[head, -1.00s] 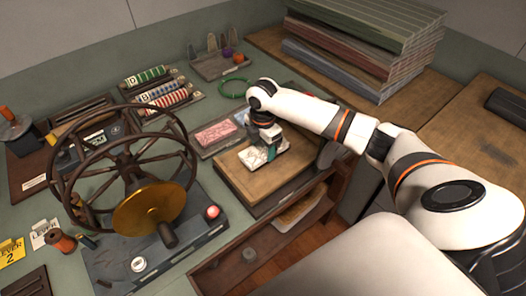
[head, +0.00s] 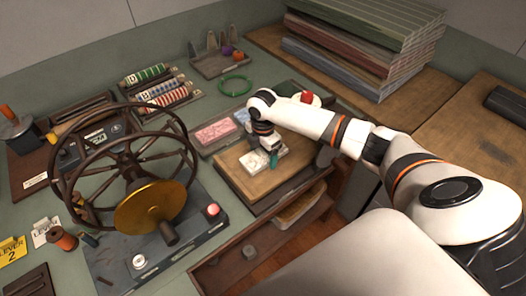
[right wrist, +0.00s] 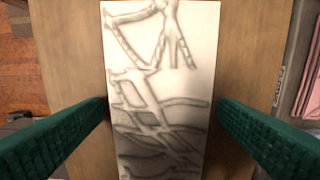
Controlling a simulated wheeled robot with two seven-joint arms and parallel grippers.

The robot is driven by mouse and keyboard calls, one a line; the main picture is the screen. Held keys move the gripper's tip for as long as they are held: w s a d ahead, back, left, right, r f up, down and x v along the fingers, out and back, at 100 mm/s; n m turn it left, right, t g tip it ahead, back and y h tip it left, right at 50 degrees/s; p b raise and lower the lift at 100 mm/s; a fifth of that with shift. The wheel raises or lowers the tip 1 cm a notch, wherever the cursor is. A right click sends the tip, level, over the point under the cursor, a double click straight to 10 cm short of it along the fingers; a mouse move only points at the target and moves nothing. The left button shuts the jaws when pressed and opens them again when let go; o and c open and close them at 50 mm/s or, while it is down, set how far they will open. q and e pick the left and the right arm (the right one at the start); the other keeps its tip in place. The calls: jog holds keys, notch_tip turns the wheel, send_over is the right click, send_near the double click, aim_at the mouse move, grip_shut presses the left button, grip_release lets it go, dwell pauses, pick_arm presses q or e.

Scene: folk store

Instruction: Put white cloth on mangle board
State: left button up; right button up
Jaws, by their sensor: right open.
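The white cloth (head: 252,163), a flat folded piece with grey branching line markings, lies on the wooden mangle board (head: 262,184). In the right wrist view the cloth (right wrist: 160,95) lies lengthwise with brown board (right wrist: 75,70) on both sides. My right gripper (head: 268,158) is over the cloth and board. Its two green fingers stand wide apart, one on each side of the cloth, with gaps between, so it is open and holds nothing. My left gripper is not in view.
A tray with a pink cloth (head: 213,132) and a pale blue cloth (head: 242,117) sits behind the board. A large spoked wheel (head: 125,160) stands to the left. A green ring (head: 236,86) lies behind. Stacked boards (head: 360,45) stand at back right.

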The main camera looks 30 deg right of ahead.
aim_at(263, 155)
notch_tip(263, 155, up, 12)
jog(key=b, duration=0.1)
jog(key=shift+r+b, duration=0.2)
jog(key=shift+b, duration=0.1)
jog(key=shift+f, duration=0.1)
dwell(0.5)
